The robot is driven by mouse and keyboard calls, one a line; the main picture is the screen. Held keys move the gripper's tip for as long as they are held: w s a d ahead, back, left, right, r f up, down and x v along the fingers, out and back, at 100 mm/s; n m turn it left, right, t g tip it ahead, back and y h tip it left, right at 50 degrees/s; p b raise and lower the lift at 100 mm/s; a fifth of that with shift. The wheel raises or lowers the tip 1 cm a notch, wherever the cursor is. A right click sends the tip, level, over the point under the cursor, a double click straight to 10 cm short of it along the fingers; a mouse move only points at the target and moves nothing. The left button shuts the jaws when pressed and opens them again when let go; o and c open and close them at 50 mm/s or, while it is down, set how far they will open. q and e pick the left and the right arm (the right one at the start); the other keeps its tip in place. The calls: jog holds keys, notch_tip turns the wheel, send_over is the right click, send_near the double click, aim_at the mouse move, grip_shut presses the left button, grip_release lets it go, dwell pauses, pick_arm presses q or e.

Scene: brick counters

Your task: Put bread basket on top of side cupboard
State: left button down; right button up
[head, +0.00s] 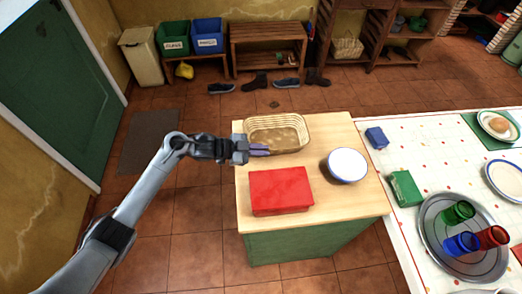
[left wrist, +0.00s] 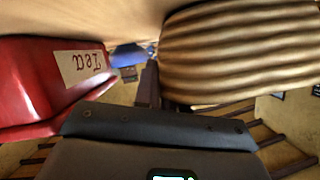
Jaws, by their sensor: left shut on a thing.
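The bread basket (head: 277,134), a tan woven oval, sits at the back left of the light wooden top of the green side cupboard (head: 325,217). My left gripper (head: 260,150) reaches in from the left at the basket's near left side and is shut on it. The ribbed side of the basket (left wrist: 235,55) fills the upper right of the left wrist view, beside a dark finger of my left gripper (left wrist: 150,85). The fingertips are partly hidden there. My right gripper is in neither view.
A red tea tin (head: 281,190) stands just in front of the left gripper, and it also shows in the left wrist view (left wrist: 40,80). A white bowl (head: 347,165) stands right of it. A white table (head: 400,160) with dishes adjoins the cupboard at right.

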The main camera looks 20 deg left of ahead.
pick_arm(q)
jog(key=c, duration=1.2)
grip_release()
jog(key=shift+f, duration=0.1)
jog(key=shift+r, duration=0.2)
jog(key=p+v, duration=0.2)
jog(key=v, duration=1)
jog(key=shift+f, duration=0.1)
